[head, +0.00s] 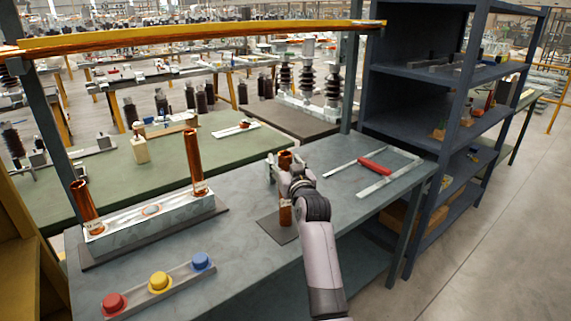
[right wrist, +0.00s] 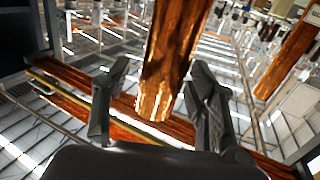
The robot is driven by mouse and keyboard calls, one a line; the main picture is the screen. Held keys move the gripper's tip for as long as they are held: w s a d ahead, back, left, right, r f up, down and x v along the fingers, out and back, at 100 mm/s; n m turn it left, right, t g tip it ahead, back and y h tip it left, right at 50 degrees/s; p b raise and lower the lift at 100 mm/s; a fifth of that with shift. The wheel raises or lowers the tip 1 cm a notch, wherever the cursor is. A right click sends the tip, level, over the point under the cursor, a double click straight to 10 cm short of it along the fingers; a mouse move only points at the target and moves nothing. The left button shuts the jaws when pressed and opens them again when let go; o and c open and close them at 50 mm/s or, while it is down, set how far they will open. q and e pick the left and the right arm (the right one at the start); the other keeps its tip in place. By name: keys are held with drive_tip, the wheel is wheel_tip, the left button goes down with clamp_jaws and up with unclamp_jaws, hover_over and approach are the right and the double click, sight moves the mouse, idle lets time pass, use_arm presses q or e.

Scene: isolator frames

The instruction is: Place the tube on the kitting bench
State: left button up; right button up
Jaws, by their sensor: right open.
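A copper tube (head: 286,215) stands upright at a dark square pad (head: 271,230) on the grey-blue bench (head: 350,206). Its middle is hidden behind my right gripper (head: 280,168). In the right wrist view the tube (right wrist: 168,65) stands between the two fingers of the right gripper (right wrist: 160,105), which is open with gaps at the sides. Whether the tube's foot rests fully on the pad is hard to tell. My left gripper is not in view.
Two more copper tubes (head: 194,160) (head: 84,205) stand in a pale block (head: 150,213) at the left. A strip with red, yellow and blue buttons (head: 160,282) lies in front. A red-handled tool (head: 375,166) lies at the right. Dark shelves (head: 425,108) stand beyond.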

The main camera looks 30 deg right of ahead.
drive_tip(key=shift+r, duration=0.15)
drive_tip(key=b+v, duration=0.1)
drive_tip(key=v, duration=1.1)
